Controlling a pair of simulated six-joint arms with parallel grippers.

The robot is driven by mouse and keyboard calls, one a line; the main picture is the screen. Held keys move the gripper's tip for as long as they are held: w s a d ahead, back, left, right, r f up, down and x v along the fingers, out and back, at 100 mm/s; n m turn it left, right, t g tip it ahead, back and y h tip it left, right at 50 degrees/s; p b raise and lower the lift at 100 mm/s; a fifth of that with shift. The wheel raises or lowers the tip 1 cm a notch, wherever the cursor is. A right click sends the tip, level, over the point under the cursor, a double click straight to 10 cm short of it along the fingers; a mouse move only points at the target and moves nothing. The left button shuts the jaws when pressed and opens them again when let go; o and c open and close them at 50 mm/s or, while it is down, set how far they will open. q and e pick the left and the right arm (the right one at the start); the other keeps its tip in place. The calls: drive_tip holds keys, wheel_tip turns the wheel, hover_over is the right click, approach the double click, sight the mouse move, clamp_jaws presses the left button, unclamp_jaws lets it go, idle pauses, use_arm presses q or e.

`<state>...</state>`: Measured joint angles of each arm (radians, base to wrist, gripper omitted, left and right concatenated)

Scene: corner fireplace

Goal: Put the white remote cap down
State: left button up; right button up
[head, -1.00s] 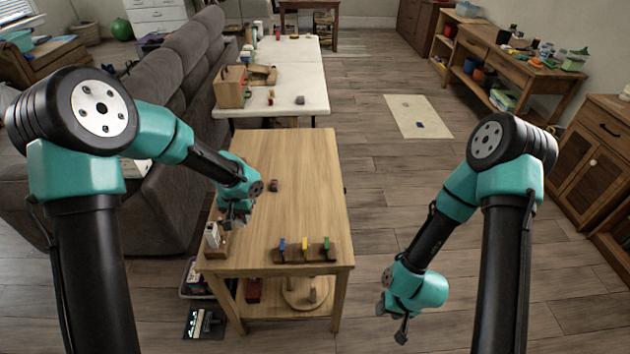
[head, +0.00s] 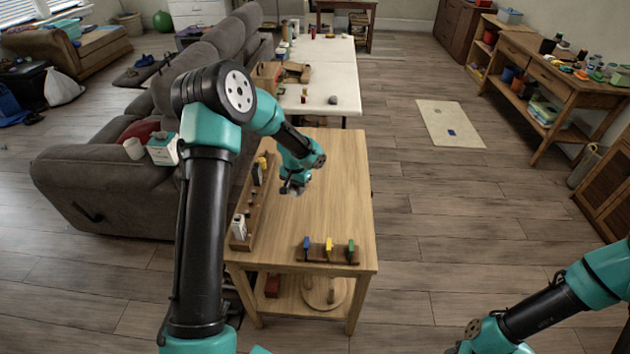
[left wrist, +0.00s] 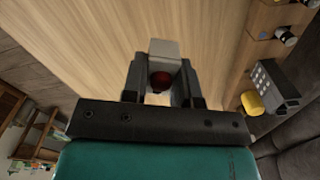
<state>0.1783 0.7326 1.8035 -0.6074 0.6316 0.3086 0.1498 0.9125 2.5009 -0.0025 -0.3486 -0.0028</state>
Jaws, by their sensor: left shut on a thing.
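My left gripper (head: 291,188) is low over the left-middle part of the wooden table (head: 335,205). In the left wrist view its two fingers (left wrist: 163,90) are shut on a pale grey-white block, which I take for the white remote cap (left wrist: 164,47). A dark red round piece (left wrist: 160,81) shows between the fingers at the block's near side; I cannot tell whether it belongs to the block. In the head view the gripper hides the held thing. Contact with the table is unclear. My right gripper is below the head view's frame.
A wooden rack with a white remote (head: 239,227) runs along the table's left edge. A rack with blue, yellow and green pieces (head: 329,248) stands at the front edge. The table's middle and right are bare. A grey sofa (head: 95,195) is at left.

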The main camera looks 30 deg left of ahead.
use_arm(q)
drive_tip(key=shift+f, duration=0.15)
hover_over(298, 213)
drive_tip(key=shift+w+f, duration=0.1)
drive_tip(key=shift+f, duration=2.9)
drive_tip(key=shift+f, duration=1.85)
drive_tip(key=shift+f, duration=0.1)
drive_tip(key=o, duration=0.8)
wheel_tip(298, 213, up, 12)
drive_tip(key=shift+r, duration=0.1)
